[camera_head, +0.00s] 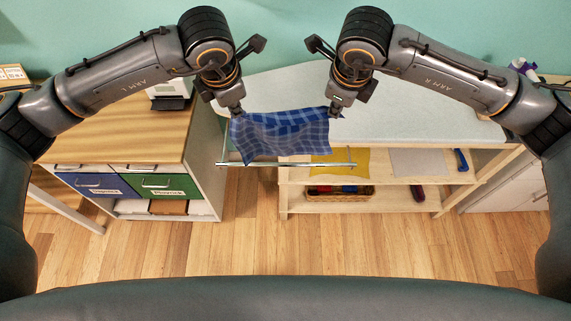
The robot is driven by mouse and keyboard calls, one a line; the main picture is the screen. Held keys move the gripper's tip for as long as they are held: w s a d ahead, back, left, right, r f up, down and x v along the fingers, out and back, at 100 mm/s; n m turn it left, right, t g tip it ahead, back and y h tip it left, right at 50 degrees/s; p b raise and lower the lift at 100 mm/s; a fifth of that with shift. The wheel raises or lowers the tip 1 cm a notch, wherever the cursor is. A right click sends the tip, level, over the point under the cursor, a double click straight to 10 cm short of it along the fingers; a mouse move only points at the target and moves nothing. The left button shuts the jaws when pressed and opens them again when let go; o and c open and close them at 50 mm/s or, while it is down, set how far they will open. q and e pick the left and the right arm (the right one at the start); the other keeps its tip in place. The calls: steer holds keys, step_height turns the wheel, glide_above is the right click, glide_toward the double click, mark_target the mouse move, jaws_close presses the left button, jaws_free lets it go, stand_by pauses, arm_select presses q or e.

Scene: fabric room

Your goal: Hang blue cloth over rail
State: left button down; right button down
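The blue checked cloth (285,132) is stretched between my two grippers by its upper corners, and its lower edge hangs down unevenly. My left gripper (237,112) is shut on the cloth's upper left corner. My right gripper (334,112) is shut on its upper right corner. The metal rail (335,164) runs across below the cloth, in front of the padded board. The cloth's lower left edge overlaps the rail in the picture; I cannot tell whether they touch.
A pale padded board (420,120) tops a wooden shelf unit with a yellow cloth (342,161) and a basket (340,191). To the left stands a wooden cabinet (130,125) with a blue bin (90,184) and a green bin (160,184). The floor in front is clear.

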arm_select(q)
steer(key=shift+w+d, duration=0.15)
steer(key=shift+d, duration=0.15)
arm_select(e)
steer(key=shift+w+d+f, duration=0.1)
steer(key=shift+d, duration=0.2)
arm_select(q)
steer(key=shift+a, duration=0.15)
arm_select(e)
steer(key=shift+a, duration=0.15)
arm_select(q)
steer(key=shift+f, duration=0.1)
